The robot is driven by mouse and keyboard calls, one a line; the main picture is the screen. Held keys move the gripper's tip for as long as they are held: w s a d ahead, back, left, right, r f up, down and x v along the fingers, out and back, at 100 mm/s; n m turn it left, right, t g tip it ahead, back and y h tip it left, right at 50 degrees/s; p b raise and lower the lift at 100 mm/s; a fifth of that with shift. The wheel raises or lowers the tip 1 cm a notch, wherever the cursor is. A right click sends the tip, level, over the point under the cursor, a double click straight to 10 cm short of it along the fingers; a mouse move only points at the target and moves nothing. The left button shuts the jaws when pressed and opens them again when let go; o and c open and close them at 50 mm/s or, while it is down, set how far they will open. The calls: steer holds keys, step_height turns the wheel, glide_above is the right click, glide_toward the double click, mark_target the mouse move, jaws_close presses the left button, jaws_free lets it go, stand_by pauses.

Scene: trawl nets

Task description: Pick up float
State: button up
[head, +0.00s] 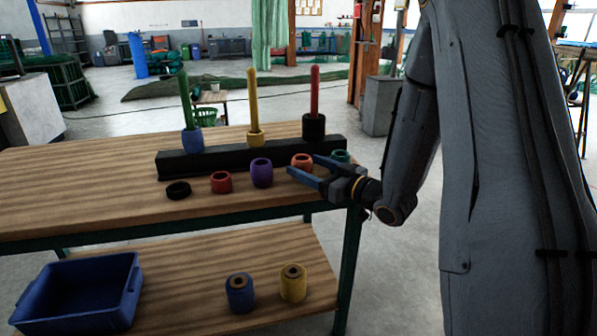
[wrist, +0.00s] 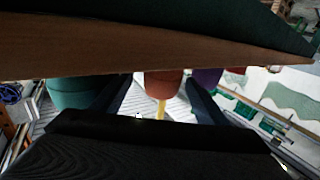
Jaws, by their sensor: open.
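Several ring-shaped floats stand in a row near the tabletop's front edge: black (head: 178,190), red (head: 221,182), purple (head: 262,172), orange-red (head: 302,158) and teal (head: 341,156). My gripper (head: 304,165) is open at the table's right front, its blue fingers pointing at the orange-red float and partly covering it. The wrist view appears upside down. There the orange-red float (wrist: 164,84) shows between the finger ends, the teal float (wrist: 70,91) left of them, and the purple float (wrist: 207,77) right. I cannot tell whether the fingers touch the orange-red float.
Behind the row, a black base (head: 205,160) holds green, yellow and red rods with blue (head: 192,141), yellow (head: 255,137) and black (head: 314,127) floats. The lower shelf (head: 190,275) holds a blue bin (head: 78,290), a blue float (head: 239,293) and a yellow float (head: 293,284). The tabletop's left is clear.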

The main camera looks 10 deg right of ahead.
steer(key=shift+r+x, duration=0.2)
steer(key=shift+x, duration=2.9)
steer(key=shift+a, duration=0.15)
steer(key=c, duration=1.2)
steer(key=shift+o, duration=0.2)
step_height(320, 180, up, 10)
steer(key=p, duration=0.1)
